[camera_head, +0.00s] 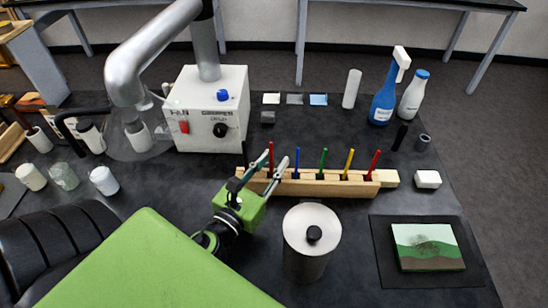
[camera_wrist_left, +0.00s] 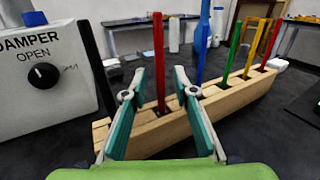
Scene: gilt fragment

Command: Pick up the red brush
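A red brush (camera_head: 271,152) stands upright near the left end of the wooden rack (camera_head: 325,189). A second red brush (camera_head: 374,161) stands near the rack's right end. My left gripper (camera_head: 276,157) is open at the rack's left part. In the left wrist view its two fingers (camera_wrist_left: 160,74) lie to either side of the nearer red brush (camera_wrist_left: 158,50), with gaps on both sides and no contact visible. I cannot tell how deep the brush is between the fingers. The brush's lower end is hidden in the rack. My right gripper is not in view.
Blue (camera_head: 297,160), green (camera_head: 322,161) and yellow (camera_head: 348,161) brushes and a black one (camera_head: 244,154) stand in the rack. A metal canister (camera_head: 310,250) is close in front. A white damper box (camera_head: 207,110) stands behind left. A painted panel (camera_head: 428,247) lies at right.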

